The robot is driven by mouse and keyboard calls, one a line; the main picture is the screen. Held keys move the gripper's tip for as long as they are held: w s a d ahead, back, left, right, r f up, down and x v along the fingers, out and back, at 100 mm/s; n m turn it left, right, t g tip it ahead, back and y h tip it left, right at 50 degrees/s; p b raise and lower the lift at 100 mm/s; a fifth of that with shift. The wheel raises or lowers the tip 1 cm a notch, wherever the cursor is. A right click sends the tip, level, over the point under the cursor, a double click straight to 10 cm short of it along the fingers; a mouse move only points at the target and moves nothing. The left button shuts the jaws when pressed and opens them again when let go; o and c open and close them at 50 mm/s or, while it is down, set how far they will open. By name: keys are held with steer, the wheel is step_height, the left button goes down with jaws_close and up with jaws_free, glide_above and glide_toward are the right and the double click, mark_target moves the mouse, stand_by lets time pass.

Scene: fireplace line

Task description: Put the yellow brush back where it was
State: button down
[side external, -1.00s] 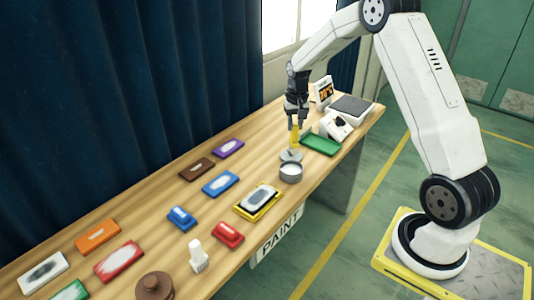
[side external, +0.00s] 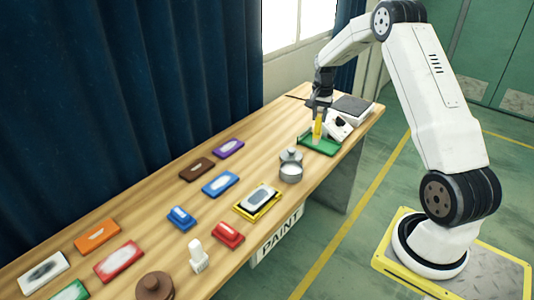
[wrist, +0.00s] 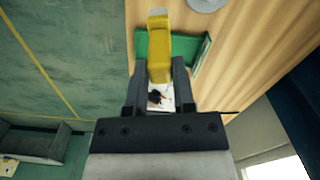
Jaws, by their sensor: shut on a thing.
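My gripper (side external: 318,109) is shut on the yellow brush (side external: 317,126) and holds it upright with the pale bristle end down. The bristle end overlaps the green tray (side external: 328,149) in the side view; I cannot tell whether it touches it. In the wrist view the yellow brush (wrist: 159,50) sits between the fingers of my gripper (wrist: 160,68), with the green tray (wrist: 186,47) behind it. The brush hides part of the tray.
A grey metal pot (side external: 291,173) stands left of the tray. A white device (side external: 341,127) and a dark-topped box (side external: 353,106) stand close behind and right.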

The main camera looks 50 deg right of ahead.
mark_target(317, 132)
steer(key=shift+f, duration=0.1)
steer(key=shift+f, duration=3.6)
steer(key=shift+f, duration=0.6)
steer(key=c, duration=0.8)
jaws_free()
steer(key=o, duration=0.6)
steer(key=c, duration=0.3)
steer(key=shift+c, duration=0.2)
